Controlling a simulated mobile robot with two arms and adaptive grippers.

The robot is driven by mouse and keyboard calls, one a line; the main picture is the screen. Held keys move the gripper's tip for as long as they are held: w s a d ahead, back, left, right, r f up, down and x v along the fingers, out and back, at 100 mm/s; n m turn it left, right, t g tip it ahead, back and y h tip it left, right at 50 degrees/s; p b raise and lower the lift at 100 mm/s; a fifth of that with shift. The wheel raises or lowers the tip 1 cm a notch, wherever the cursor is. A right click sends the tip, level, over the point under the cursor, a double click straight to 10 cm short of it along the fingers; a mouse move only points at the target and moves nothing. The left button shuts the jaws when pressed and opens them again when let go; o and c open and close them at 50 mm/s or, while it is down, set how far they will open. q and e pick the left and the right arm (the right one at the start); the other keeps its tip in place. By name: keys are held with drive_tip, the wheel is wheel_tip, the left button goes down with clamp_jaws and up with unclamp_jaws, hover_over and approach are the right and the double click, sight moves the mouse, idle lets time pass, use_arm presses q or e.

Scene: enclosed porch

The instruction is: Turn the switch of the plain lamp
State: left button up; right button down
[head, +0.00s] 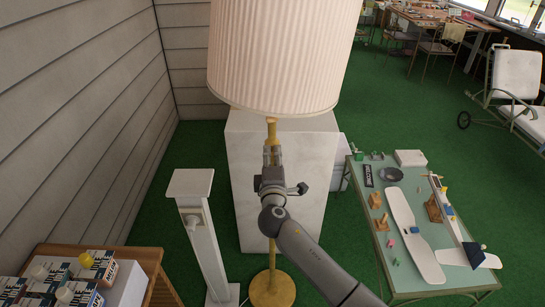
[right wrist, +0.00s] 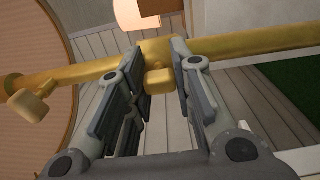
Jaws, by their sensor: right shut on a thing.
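The plain lamp has a pale pleated shade (head: 285,55), a brass pole (head: 272,130) and a round brass base (head: 272,290) on the floor. My right gripper (head: 272,152) is at the pole just below the shade. In the right wrist view the pole (right wrist: 250,45) runs across, and a small square yellow switch (right wrist: 158,82) juts from it between the fingers of my right gripper (right wrist: 157,72), which is shut on it. A second yellow knob (right wrist: 30,104) on a thin arm is at the left, near the shade (right wrist: 30,140). My left gripper is not in view.
A white block (head: 245,170) stands behind the lamp. A white post (head: 200,240) with a plug stands left of it. Boxes (head: 85,265) sit on a wooden stand at lower left. A green table (head: 400,270) with model parts is at right. Green floor lies between.

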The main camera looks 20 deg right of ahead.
drive_tip(key=shift+f, duration=0.1)
drive_tip(key=c, duration=1.2)
unclamp_jaws()
drive_tip(key=shift+c, duration=0.2)
drive_tip(key=v, duration=1.2)
